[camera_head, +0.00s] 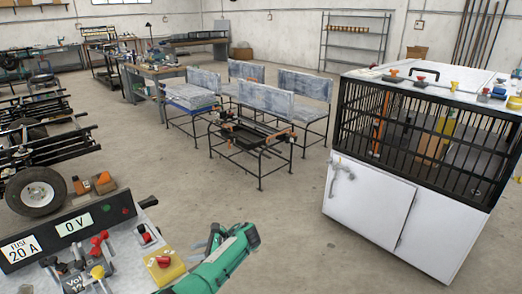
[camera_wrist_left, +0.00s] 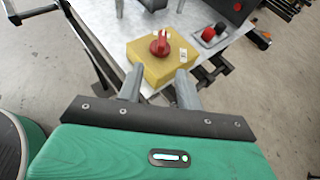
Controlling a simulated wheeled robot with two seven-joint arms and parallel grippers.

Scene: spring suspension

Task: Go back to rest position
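My left gripper (camera_head: 212,240) is at the bottom of the head view, at the right side of a control bench with a light metal top. In the left wrist view, its two grey fingers (camera_wrist_left: 158,82) stand apart with nothing held between them. Past the fingertips is a yellow box (camera_wrist_left: 145,68) with a red rotary knob (camera_wrist_left: 160,44) on top. The same yellow box shows in the head view (camera_head: 172,274), just left of the gripper. I cannot tell whether the fingertips touch it. My right gripper is not in view.
The bench carries a black display panel (camera_head: 68,232) reading "0 V" and "FUSE 20 A", plus several knobs and a red button (camera_head: 146,237). A white cabinet with a black cage (camera_head: 410,130) stands at right. A wheeled chassis (camera_head: 36,190) is at left.

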